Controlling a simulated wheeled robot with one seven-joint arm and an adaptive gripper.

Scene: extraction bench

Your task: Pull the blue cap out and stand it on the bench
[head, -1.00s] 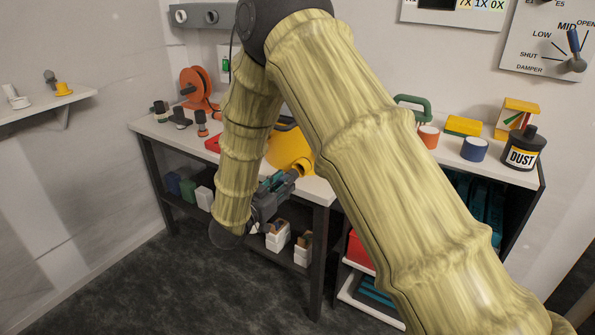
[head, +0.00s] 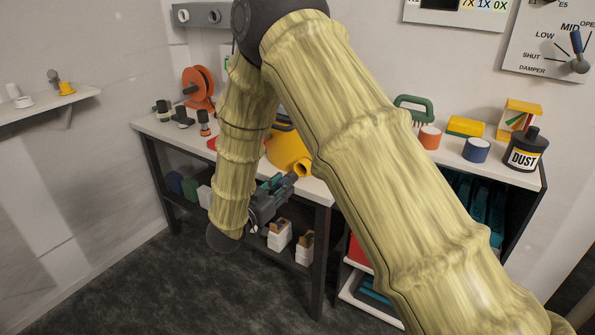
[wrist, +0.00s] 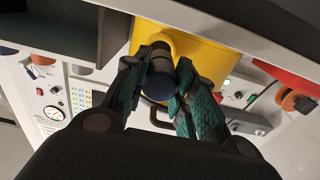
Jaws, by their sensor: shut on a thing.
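My gripper (wrist: 159,70) is shut on the blue cap (wrist: 158,86), a dark cylinder with a navy end, in the wrist view. The teal fingers press on its left and right sides. The yellow housing (wrist: 205,48) lies behind it. In the head view, my gripper (head: 283,182) is in front of the bench edge, just below the yellow housing's round port (head: 304,168). The port looks open, with a gap between it and the fingers. The cap is hard to make out in the head view.
The bench top (head: 318,190) has a little bare room right of the port. An orange reel (head: 197,88) and several small dark-and-white items stand at the left. An orange-and-white roll (head: 429,138), a blue roll (head: 475,149) and a black DUST bottle (head: 524,150) stand at the right.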

